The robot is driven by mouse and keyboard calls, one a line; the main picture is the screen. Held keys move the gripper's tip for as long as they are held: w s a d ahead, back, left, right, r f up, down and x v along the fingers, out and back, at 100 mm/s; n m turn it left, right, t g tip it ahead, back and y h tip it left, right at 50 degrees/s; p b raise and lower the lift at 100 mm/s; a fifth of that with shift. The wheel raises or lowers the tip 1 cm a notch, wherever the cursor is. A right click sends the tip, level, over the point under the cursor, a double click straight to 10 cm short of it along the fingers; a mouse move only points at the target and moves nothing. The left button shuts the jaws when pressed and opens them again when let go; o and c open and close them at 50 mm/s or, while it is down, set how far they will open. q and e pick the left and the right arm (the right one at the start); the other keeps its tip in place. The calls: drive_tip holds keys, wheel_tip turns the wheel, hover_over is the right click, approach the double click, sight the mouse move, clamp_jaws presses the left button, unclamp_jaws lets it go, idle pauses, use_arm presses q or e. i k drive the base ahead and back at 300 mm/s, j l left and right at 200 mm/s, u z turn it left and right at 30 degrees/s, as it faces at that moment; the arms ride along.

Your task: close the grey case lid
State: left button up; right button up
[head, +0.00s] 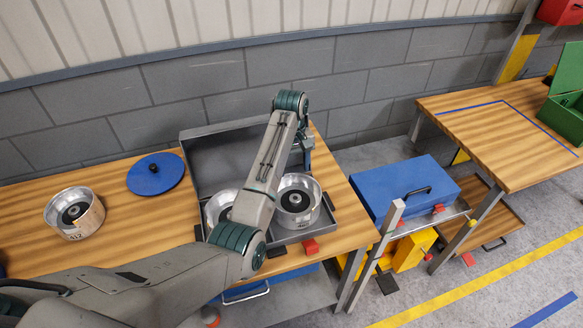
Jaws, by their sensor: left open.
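The grey case (329,222) sits on the wooden bench with its lid (215,155) standing open at the back, toward the wall. Two silver clutch drums lie in the case, a right one (298,202) and a left one (217,207) partly hidden by my arm. My left arm reaches across the case and hides part of the lid and tray. My left gripper (308,158) is open near the lid's right end, above and behind the right drum. Its fingertips are small here, and I cannot tell whether they touch the lid. My right gripper is out of view.
A blue round lid (156,173) and another silver drum (74,212) lie on the bench to the left. A blue case (405,188) stands on a lower rack to the right. A block wall runs behind the bench.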

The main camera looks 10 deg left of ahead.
sight(217, 158)
drive_tip(key=u, duration=0.7)
